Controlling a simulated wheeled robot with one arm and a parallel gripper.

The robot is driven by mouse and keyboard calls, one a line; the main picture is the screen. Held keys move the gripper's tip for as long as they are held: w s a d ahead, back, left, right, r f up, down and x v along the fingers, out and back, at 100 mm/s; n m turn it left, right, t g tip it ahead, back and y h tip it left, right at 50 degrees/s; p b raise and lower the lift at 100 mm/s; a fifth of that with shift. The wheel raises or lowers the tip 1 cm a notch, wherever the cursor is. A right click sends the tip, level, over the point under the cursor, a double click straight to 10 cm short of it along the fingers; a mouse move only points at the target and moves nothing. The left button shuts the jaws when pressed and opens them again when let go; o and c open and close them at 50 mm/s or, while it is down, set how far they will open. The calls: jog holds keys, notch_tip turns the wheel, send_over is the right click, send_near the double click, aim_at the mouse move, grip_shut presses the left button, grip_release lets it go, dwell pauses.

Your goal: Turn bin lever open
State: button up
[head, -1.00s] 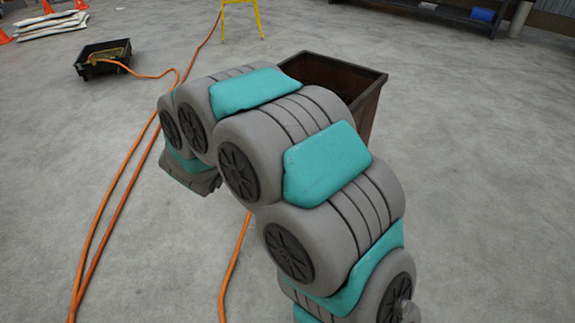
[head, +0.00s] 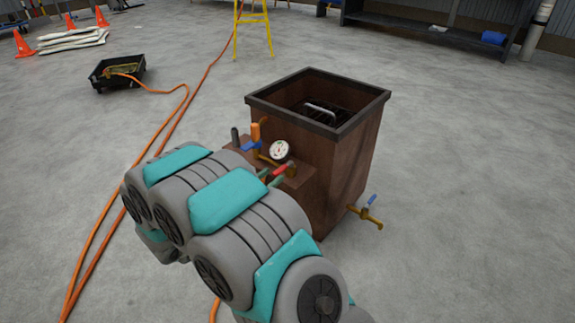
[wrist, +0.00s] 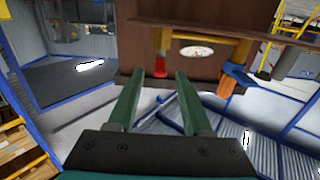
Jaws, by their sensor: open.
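The brown bin (head: 335,175) stands on the floor, its dark rim around an open top. A pipe fitting on its near left side carries a white gauge (head: 279,150), a red lever handle (head: 280,169) and a blue lever (head: 251,145). The fitting also shows in the wrist view, with the red handle (wrist: 160,67), gauge (wrist: 197,51) and blue lever (wrist: 236,75). My gripper (wrist: 159,73) is open, with its two green fingers either side of the red handle in that view. I cannot tell whether they touch it. My arm hides part of the fitting.
A tap with a blue handle (head: 372,199) sticks out low on the bin's right side. Orange hoses (head: 120,205) cross the floor at left to a black tray (head: 103,83). A yellow stand (head: 252,30) is behind. The floor at right is clear.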

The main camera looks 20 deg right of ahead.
aim_at(286, 165)
jog(key=shift+b+x, duration=0.35)
jog(key=shift+x, duration=3.35)
grip_shut()
